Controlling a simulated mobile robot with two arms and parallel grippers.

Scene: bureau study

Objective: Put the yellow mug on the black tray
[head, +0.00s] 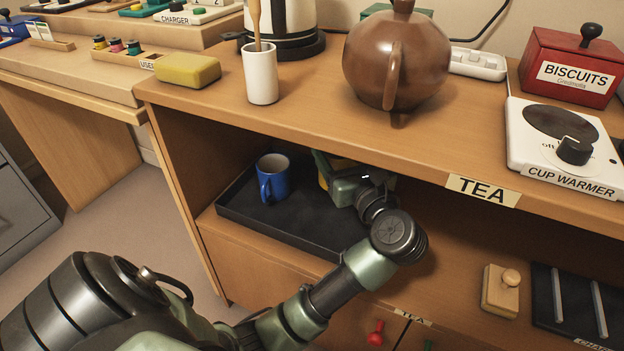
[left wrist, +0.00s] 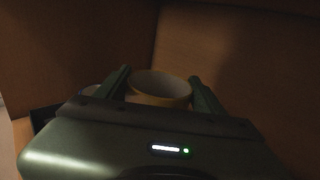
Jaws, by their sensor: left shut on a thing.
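The black tray (head: 294,226) lies on the shelf under the counter marked TEA, in the head view. A blue mug (head: 273,178) stands on its left part. My left gripper (head: 330,172) reaches into the shelf over the right back part of the tray. It is shut on the yellow mug, of which the head view shows only a small yellow patch. In the left wrist view the yellow mug (left wrist: 160,90) is upright between the two fingers (left wrist: 160,85). Its base is hidden, so I cannot tell whether it touches the tray. My right gripper is not in view.
The counter's front edge with the TEA label (head: 483,190) overhangs the shelf close above my left wrist. On the counter stand a brown teapot (head: 420,60), a white cup (head: 262,78) and a cup warmer (head: 560,140). A wooden block (head: 500,290) lies right of the tray.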

